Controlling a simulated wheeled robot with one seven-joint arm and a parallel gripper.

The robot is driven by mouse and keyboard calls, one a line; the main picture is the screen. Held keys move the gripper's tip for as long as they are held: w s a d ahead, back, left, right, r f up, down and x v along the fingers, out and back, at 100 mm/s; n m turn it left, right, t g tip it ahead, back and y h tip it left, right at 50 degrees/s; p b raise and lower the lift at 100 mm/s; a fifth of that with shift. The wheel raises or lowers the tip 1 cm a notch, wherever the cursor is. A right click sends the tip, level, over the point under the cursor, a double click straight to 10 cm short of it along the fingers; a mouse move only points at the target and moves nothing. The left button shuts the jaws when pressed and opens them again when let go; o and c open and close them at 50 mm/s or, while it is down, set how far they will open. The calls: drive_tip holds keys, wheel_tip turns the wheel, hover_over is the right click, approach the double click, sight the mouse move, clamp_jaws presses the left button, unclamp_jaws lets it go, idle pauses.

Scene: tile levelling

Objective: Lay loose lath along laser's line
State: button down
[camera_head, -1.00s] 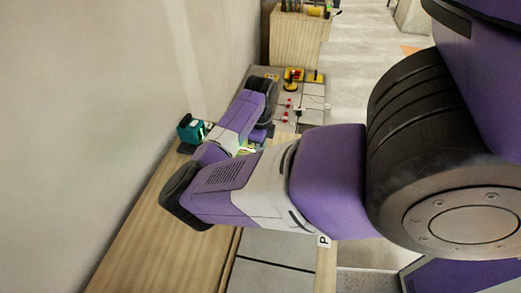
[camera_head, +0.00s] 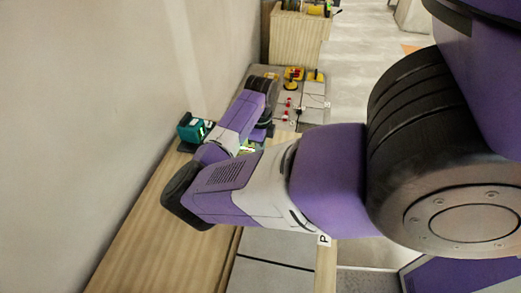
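The teal laser (camera_head: 191,127) stands on a dark base at the left, near the wall, left of my forearm. A small bright green-yellow patch (camera_head: 247,149) shows just right of my forearm; I cannot tell what surface it lies on. No loose lath can be clearly made out; my arm covers much of the work surface. My gripper (camera_head: 262,133) seems to be the small purple and dark part beyond the forearm, mostly hidden. Its fingers cannot be made out, nor whether they hold anything.
A long wooden board (camera_head: 150,225) runs along the wall (camera_head: 90,110). Grey tiles (camera_head: 270,275) lie right of it, with a white "P" tag (camera_head: 324,240). Yellow and red small items (camera_head: 293,75) lie at the far end, before a wooden cabinet (camera_head: 297,40). Pale floor lies to the right.

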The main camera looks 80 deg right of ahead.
drive_tip(key=shift+f, duration=0.4)
idle(0.3)
drive_tip(key=c, duration=1.2)
unclamp_jaws()
drive_tip(key=shift+r+b, duration=0.4)
drive_tip(key=shift+r, duration=3.55)
